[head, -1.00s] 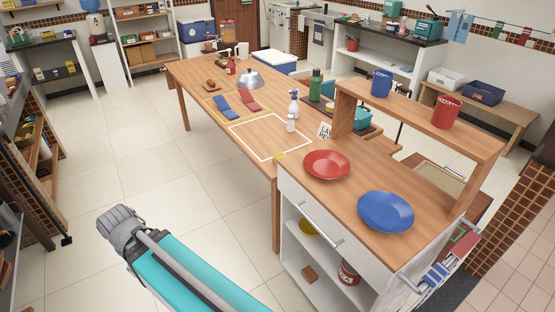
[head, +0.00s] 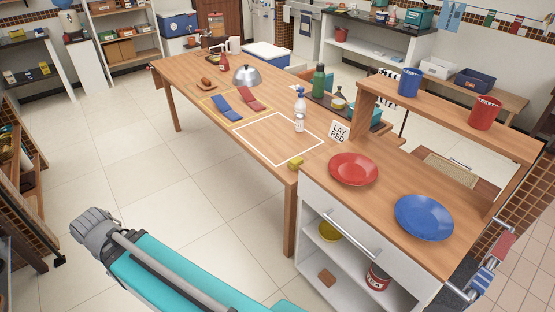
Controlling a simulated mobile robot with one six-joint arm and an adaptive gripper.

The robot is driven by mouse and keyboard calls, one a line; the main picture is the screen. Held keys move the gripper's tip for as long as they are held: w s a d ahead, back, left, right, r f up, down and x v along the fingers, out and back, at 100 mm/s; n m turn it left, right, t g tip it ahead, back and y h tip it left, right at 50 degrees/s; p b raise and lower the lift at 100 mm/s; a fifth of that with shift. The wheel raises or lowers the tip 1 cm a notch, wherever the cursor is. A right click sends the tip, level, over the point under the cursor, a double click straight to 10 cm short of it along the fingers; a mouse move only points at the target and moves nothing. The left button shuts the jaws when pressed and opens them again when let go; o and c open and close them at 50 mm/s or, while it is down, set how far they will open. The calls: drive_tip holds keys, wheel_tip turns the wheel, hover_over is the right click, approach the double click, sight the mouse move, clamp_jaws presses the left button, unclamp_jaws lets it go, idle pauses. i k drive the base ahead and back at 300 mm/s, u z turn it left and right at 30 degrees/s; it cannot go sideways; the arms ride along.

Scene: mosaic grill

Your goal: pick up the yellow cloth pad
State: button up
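A small yellow pad (head: 296,163) lies on the wooden table (head: 188,88), near its front edge. It sits just outside the near corner of a white square outline and left of the red plate. It is too small to make out its cloth texture. My teal and grey arm crosses the lower left of the head view, over the floor and well apart from the pad. My gripper is not in view.
A red plate (head: 353,169) and a blue plate (head: 424,217) rest on the cabinet counter. A white spray bottle (head: 300,112), a "LAY RED" sign (head: 339,131) and red and blue cloths (head: 250,98) are nearby. The tiled floor (head: 150,190) left of the table is clear.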

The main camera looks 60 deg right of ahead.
sight(294, 164)
drive_tip(key=z, duration=0.05)
drive_tip(key=i, duration=2.45)
drive_tip(key=z, duration=2.8)
